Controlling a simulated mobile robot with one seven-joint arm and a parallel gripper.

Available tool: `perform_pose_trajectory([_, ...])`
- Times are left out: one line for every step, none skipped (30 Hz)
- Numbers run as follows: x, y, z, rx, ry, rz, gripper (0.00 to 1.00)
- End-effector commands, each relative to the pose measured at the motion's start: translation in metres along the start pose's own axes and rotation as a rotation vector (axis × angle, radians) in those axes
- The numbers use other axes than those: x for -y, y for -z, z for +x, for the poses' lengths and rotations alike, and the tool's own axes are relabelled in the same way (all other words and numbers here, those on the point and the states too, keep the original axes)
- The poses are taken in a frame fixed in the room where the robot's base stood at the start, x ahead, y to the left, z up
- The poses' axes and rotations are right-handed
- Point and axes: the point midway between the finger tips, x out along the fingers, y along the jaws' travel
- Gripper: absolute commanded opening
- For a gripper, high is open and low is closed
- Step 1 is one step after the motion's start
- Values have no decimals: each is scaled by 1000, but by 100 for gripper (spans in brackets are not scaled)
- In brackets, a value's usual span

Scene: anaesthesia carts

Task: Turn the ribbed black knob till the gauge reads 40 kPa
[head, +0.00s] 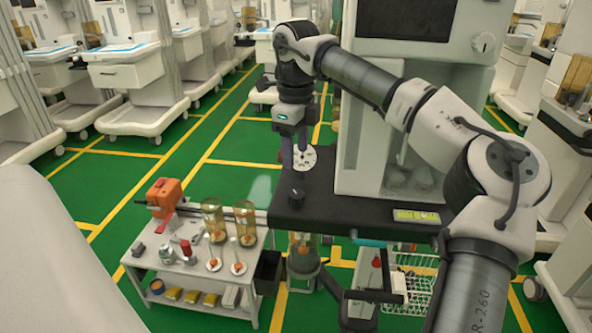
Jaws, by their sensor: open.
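A small black knob (296,194) stands at the front left of the black worktop (345,208) of the near cart; its ribs are too small to make out. A round white dial (311,155), apparently the gauge, is just behind it, partly hidden by my gripper; its reading cannot be made out. My gripper (301,160) points down in front of the dial, above and behind the knob in the picture. It is open, with nothing seen between its fingers, and appears apart from the knob.
The cart's white body (358,150) rises close to the right of my gripper. A yellow-green display (416,216) is on the worktop's front right. A white trolley (180,290) at lower left carries an orange device (165,196) and amber cylinders (245,222). Green floor is open at left.

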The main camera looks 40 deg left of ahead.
Motion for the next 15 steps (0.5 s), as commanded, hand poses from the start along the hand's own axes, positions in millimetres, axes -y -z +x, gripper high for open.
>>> perform_pose_trajectory([0, 0, -9, -1, 2, 1, 55])
perform_pose_trajectory([0, 0, -12, -1, 2, 1, 55])
perform_pose_trajectory([1, 0, -16, 0, 2, 0, 55])
perform_pose_trajectory([1, 0, -19, 0, 2, 1, 55])
perform_pose_trajectory([1, 0, -21, -1, 1, 1, 55])
perform_pose_trajectory([0, 0, -23, -1, 1, 0, 55])
perform_pose_trajectory([0, 0, -24, -1, 0, 0, 55])
perform_pose_trajectory([0, 0, -25, -1, 0, 0, 55])
perform_pose_trajectory([0, 0, -26, -1, 0, 0, 55])
perform_pose_trajectory([0, 0, -26, -1, 0, 0, 55])
perform_pose_trajectory([0, 0, -26, -1, 0, 0, 55])
perform_pose_trajectory([0, 0, -26, -1, 0, 0, 55])
perform_pose_trajectory([0, 0, -26, -1, 0, 0, 55])
perform_pose_trajectory([0, 0, -26, -1, 0, 0, 55])
perform_pose_trajectory([0, 0, -26, -1, 0, 0, 55])
